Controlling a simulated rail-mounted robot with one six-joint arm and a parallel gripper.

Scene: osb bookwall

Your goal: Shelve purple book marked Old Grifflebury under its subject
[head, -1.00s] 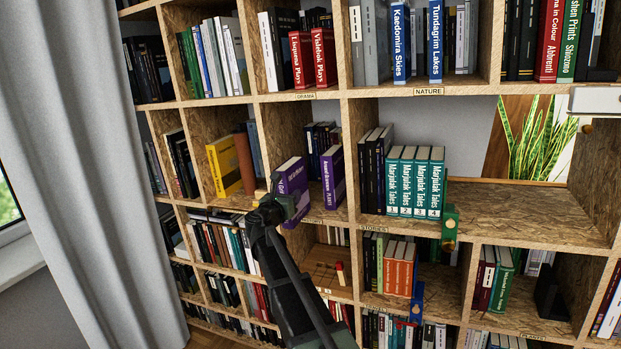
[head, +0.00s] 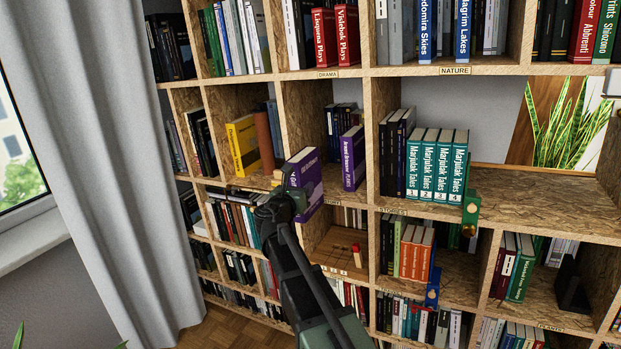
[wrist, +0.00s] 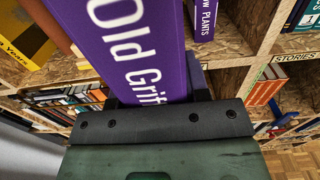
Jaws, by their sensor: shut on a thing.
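The purple book (head: 307,180) has white lettering; the wrist view shows "Old Grif" on its spine (wrist: 125,45). My gripper (head: 290,196) is shut on the lower part of this book and holds it upright, slightly tilted, in front of the bookcase. Another purple book (head: 353,158) stands in the compartment behind and to the right; its spine ends in "PLANTS" in the wrist view (wrist: 203,18). The held book covers part of that compartment's left side. Shelf-edge labels read DRAMA (head: 327,74), NATURE (head: 455,71) and STORIES (wrist: 295,57).
A yellow book (head: 243,145) and a brown one stand in the compartment to the left. Teal Marjolak Tales volumes (head: 438,165) and a green bookend (head: 471,207) stand to the right, with bare shelf (head: 540,200) beyond. A compartment below holds a small red-tipped object (head: 357,255).

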